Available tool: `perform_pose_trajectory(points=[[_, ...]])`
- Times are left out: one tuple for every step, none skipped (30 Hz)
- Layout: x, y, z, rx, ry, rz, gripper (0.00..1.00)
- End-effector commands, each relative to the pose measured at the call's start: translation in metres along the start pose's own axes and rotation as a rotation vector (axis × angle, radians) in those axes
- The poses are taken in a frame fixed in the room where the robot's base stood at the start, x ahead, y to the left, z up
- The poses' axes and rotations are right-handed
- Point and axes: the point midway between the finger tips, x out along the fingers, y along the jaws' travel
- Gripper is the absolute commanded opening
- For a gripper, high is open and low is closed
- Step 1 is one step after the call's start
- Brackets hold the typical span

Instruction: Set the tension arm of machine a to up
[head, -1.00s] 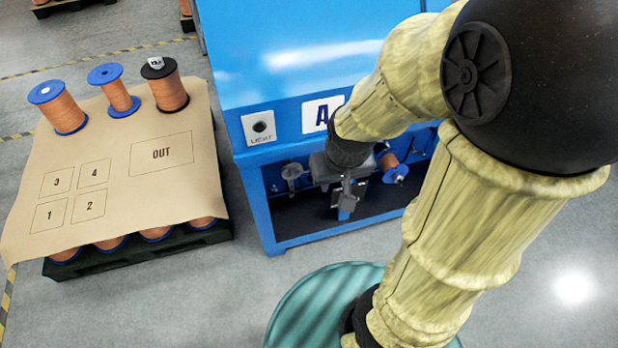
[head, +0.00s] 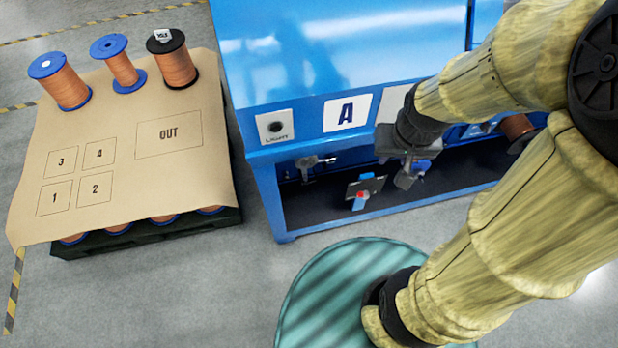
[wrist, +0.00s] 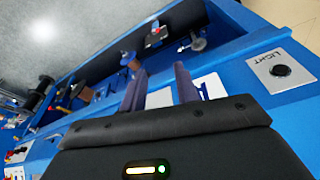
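Machine a (head: 240,180) is the blue cabinet with the "A" label (head: 347,113). In its open lower bay, a grey metal pulley fitting (head: 308,165) sits at the left; it also shows in the wrist view (wrist: 197,43). I cannot tell for certain which part is the tension arm. My gripper (head: 405,182) is in front of the bay, right of the plate and apart from it. In the wrist view its fingers (wrist: 160,85) are spread with nothing between them.
A copper spool (head: 517,128) is at the bay's right, partly behind my arm. A light button panel (head: 275,127) is on the cabinet's left front. At left, a pallet (head: 150,237) under a brown sheet (head: 120,140) carries several spools. Floor between them is clear.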

Motion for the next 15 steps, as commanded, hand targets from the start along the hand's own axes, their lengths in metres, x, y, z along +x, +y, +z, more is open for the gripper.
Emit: perform_pose_trajectory(points=[[0.0,0.0,0.0,0.0,0.0,0.0,0.31],[0.001,0.0,0.0,-0.001,0.001,0.0,0.31],[0.003,0.0,0.0,-0.005,0.002,0.0,0.31],[0.006,0.0,-0.001,-0.01,0.004,0.001,0.31],[0.009,0.0,-0.001,-0.017,0.007,0.001,0.31],[0.016,0.0,-0.002,-0.029,0.012,0.002,0.31],[0.022,0.0,-0.003,-0.041,0.016,0.003,0.31],[0.029,0.0,-0.004,-0.056,0.022,0.005,0.31],[0.04,0.001,-0.006,-0.08,0.032,0.007,0.31],[0.049,0.002,-0.007,-0.102,0.039,0.009,0.31],[0.058,0.002,-0.01,-0.125,0.049,0.011,0.31],[0.072,0.001,-0.012,-0.161,0.061,0.013,0.31],[0.083,0.001,-0.015,-0.19,0.073,0.015,0.31],[0.093,0.001,-0.017,-0.216,0.084,0.017,0.31],[0.107,0.0,-0.021,-0.255,0.099,0.019,0.31]])
